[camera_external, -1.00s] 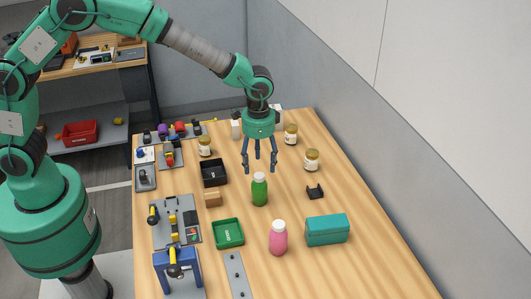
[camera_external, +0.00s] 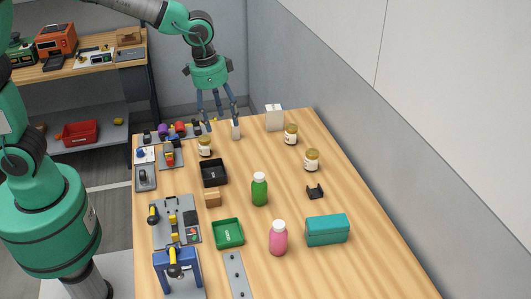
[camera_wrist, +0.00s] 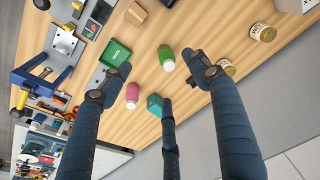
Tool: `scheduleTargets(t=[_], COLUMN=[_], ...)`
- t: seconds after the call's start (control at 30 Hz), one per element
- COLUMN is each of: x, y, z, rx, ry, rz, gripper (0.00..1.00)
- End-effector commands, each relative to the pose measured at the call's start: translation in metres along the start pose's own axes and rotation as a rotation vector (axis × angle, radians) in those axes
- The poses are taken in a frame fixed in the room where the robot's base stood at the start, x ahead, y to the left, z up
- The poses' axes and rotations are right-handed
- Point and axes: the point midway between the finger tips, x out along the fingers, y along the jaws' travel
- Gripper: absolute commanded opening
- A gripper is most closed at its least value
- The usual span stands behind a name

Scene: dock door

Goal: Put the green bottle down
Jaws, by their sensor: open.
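The green bottle (camera_external: 259,190) with a white cap stands upright on the wooden table (camera_external: 350,250), near its middle. It also shows in the wrist view (camera_wrist: 166,58), beyond my spread fingers. My gripper (camera_external: 218,122) is open and empty, above the far end of the table, well apart from the bottle. In the wrist view its three dark fingers are spread wide with nothing between them.
A pink bottle (camera_external: 278,238), a teal box (camera_external: 327,230) and a green tray (camera_external: 228,233) stand nearer the front. A black bin (camera_external: 214,173) is left of the green bottle. Jars (camera_external: 311,160) and a white carton (camera_external: 274,118) stand toward the back right.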

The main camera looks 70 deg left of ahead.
Motion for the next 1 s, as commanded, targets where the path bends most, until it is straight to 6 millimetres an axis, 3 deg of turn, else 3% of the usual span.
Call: scheduleTargets(t=[0.03,0.2,0.5,0.73,1.0], x=[-0.016,-0.059,-0.115,-0.141,-0.151], y=[-0.003,-0.009,-0.017,-0.020,-0.021], z=[0.012,0.053,0.134,0.199,0.273], rx=[-0.006,-0.022,-0.050,-0.071,-0.096], ry=[0.017,0.067,0.152,0.218,0.292], rz=[-0.001,-0.005,-0.012,-0.019,-0.027], gripper=[0.61,0.61,0.61,0.61,0.61])
